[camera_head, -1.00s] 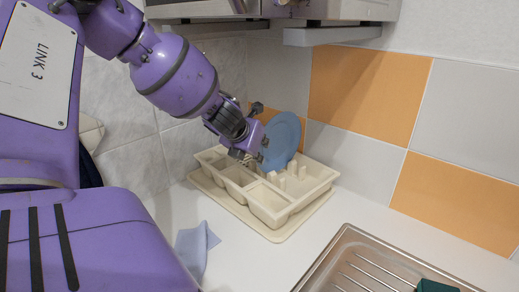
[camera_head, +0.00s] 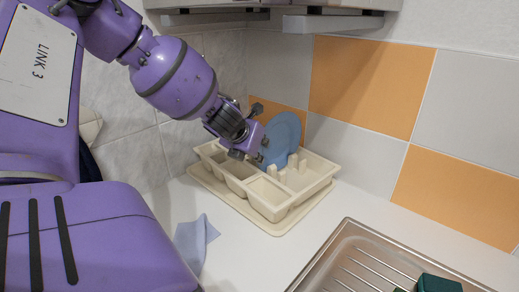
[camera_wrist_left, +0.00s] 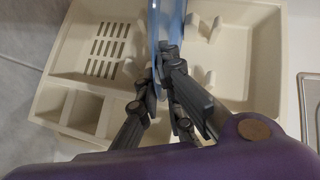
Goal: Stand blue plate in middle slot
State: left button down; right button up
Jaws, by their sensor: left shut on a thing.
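The blue plate (camera_head: 282,138) stands roughly upright over the back part of the cream dish rack (camera_head: 275,231). My left gripper (camera_head: 262,152) is shut on the plate's near edge. In the left wrist view the plate (camera_wrist_left: 166,22) shows nearly edge-on between the fingers (camera_wrist_left: 160,80), with rack pegs (camera_wrist_left: 209,26) to its right. The plate's lower edge is hidden by the gripper and rack, so I cannot tell which slot it lines up with or whether it touches the base. My right gripper is out of view.
Rack compartments (camera_head: 268,197) lie in front of the plate. A tiled wall (camera_head: 366,84) stands close behind. A pale blue cloth (camera_head: 194,243) lies on the white counter at the left. A metal sink (camera_head: 350,262) with a dark green item (camera_head: 438,284) is at the lower right.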

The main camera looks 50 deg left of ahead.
pick_arm(q)
jog(key=shift+f, duration=0.3)
jog(key=c, duration=1.8)
grip_release()
jog(key=shift+c, duration=0.2)
jog(key=shift+s+r, duration=0.1)
jog(key=v, duration=1.1)
jog(key=shift+s+d+r, duration=0.15)
jog(key=shift+s+r, duration=0.05)
jog(key=shift+s, duration=0.05)
